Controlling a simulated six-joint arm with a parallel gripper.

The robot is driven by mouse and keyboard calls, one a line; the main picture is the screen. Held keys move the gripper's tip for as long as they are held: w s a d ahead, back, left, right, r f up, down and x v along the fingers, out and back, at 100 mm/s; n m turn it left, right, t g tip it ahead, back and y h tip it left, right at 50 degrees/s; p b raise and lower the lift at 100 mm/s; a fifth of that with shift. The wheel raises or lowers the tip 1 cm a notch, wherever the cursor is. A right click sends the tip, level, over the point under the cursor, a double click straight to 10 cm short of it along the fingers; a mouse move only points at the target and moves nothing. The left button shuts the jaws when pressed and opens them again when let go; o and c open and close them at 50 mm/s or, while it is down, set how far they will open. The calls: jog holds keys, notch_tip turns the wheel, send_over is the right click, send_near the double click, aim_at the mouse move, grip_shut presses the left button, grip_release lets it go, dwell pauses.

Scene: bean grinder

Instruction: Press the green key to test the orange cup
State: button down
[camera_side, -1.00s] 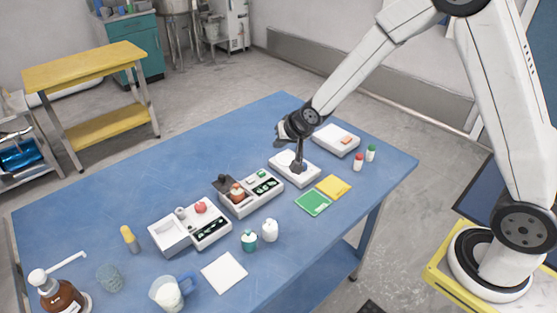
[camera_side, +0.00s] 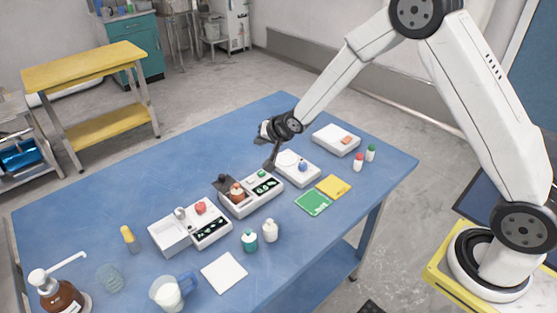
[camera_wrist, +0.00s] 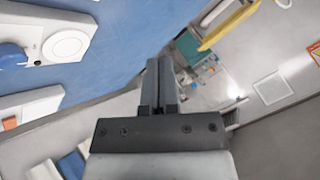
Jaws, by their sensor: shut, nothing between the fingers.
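The middle white unit (camera_side: 248,205) holds an orange-brown cup-like item (camera_side: 237,191) in its left part, beside a black piece (camera_side: 222,182). On its right part is a dark panel with green marks (camera_side: 264,187); single keys are too small to tell apart. My gripper (camera_side: 270,167) is shut and empty, pointing down above the table just behind this unit's right end, apart from it. In the wrist view the closed fingers (camera_wrist: 159,85) point past the table edge, and neither the cup nor the panel shows.
A white device with a round plate and blue knob (camera_side: 303,166) stands right of my gripper; the plate shows in the wrist view (camera_wrist: 63,47). A white unit with a red item (camera_side: 200,207) stands left.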

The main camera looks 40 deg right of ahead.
aim_at(263, 175)
jog(key=shift+f, duration=4.35)
jog(key=shift+f, duration=0.9)
jog(key=shift+r, duration=0.9)
jog(key=shift+r, duration=2.5)
